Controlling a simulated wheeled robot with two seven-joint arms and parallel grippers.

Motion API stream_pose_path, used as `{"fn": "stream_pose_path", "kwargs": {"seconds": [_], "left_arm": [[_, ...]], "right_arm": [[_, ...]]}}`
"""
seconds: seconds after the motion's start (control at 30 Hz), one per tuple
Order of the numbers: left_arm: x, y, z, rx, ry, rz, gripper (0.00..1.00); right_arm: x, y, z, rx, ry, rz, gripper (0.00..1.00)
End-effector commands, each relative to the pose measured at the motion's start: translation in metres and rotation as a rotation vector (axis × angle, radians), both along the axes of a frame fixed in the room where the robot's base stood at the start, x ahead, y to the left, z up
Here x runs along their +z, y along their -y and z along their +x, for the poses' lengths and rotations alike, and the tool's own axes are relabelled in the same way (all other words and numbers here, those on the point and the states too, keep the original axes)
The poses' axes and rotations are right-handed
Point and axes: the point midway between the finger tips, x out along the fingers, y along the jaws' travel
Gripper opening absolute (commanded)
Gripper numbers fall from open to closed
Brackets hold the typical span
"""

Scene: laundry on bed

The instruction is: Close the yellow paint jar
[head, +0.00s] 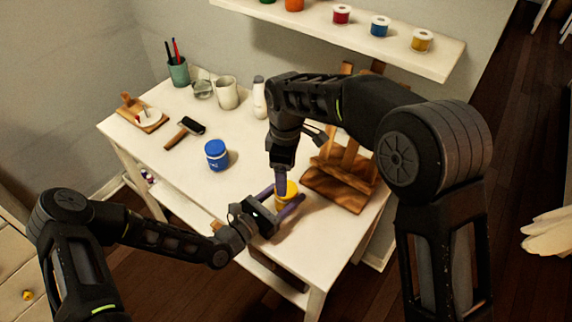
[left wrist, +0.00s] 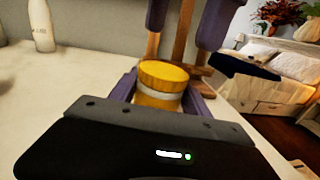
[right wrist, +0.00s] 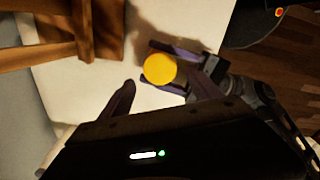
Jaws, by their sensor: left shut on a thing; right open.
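The yellow paint jar (head: 288,190) stands upright near the front right edge of the white table. My left gripper (head: 283,203) is shut around its body. In the left wrist view the yellow lid (left wrist: 163,74) rests on top of the jar body (left wrist: 157,100); I cannot tell how tight it is. My right gripper (head: 281,182) points down from above, partly hiding the jar in the head view. In the right wrist view its fingers are open and apart, with the round yellow lid (right wrist: 160,68) below and between them, not gripped.
A wooden easel (head: 340,178) stands close to the right of the jar. A wall shelf (head: 400,52) holds small paint jars.

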Motion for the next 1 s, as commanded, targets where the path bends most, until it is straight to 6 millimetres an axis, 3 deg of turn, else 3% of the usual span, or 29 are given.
{"fn": "stream_pose_path", "kwargs": {"seconds": [0.3,0.67,1.0], "left_arm": [[0.001,0.000,0.000,0.000,0.001,-0.001,0.00],[0.001,0.000,0.000,0.000,0.001,-0.001,0.00],[0.001,0.000,0.000,0.000,0.001,-0.001,0.00]], "right_arm": [[-0.041,0.001,0.000,0.000,-0.001,-0.002,0.73],[-0.047,0.000,0.000,-0.001,0.001,0.000,0.73],[-0.046,0.000,0.000,-0.001,0.001,0.000,0.47]]}}
